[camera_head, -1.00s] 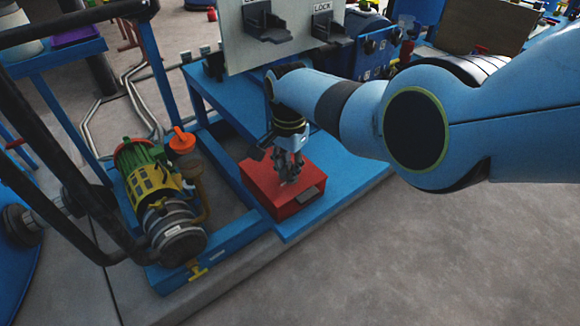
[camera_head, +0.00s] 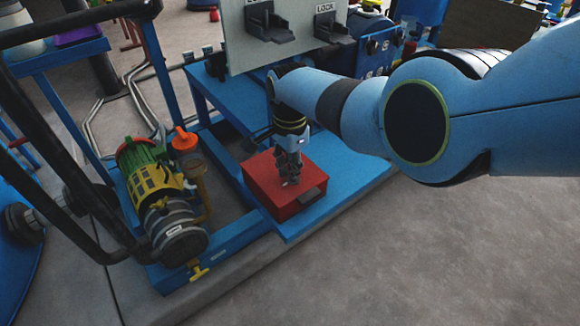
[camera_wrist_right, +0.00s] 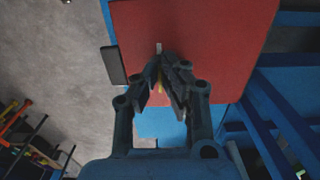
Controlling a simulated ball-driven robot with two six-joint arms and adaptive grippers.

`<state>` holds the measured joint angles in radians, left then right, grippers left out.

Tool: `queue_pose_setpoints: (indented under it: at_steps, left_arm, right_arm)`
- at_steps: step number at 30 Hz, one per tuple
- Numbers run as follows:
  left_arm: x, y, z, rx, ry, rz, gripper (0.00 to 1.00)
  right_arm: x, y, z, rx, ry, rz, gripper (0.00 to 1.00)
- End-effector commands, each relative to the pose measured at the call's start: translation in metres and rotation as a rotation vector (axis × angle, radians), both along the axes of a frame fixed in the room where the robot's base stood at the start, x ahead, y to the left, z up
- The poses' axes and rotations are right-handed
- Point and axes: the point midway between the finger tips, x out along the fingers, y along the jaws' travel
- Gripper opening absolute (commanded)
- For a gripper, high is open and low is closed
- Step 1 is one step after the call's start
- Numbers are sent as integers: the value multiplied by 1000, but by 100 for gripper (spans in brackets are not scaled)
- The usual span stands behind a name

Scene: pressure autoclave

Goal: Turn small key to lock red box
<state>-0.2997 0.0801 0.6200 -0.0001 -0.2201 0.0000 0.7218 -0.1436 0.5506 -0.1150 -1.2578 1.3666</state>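The red box (camera_head: 262,180) sits on the blue platform, and its flat red top fills the upper part of the right wrist view (camera_wrist_right: 210,30). My right gripper (camera_head: 290,182) points down at the top of the box. In the right wrist view its fingertips (camera_wrist_right: 161,62) are close together over the red surface. A thin yellowish piece (camera_wrist_right: 161,86), seemingly the small key, shows between the fingers, with a small pale mark just beyond the tips. The fingers hide most of the key. My left gripper is not in view.
A green and yellow motor pump (camera_head: 155,190) stands left of the box. A light panel with black holders, one labelled LOCK (camera_head: 290,40), rises behind. A dark latch-like plate (camera_head: 311,197) is on the box's front side. Open grey floor (camera_head: 420,260) lies to the right.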

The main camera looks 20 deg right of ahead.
Motion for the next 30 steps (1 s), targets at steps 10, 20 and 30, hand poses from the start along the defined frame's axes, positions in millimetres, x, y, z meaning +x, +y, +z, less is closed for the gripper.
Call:
queue_pose_setpoints:
  at_steps: [10, 20, 30]
  left_arm:
    - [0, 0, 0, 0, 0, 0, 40]
    - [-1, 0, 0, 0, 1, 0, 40]
    - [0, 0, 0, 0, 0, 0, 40]
  right_arm:
    - [0, 0, 0, 0, 0, 0, 27]
    - [1, 0, 10, 0, -3, 0, 27]
    - [1, 0, 75, 1, -5, 0, 27]
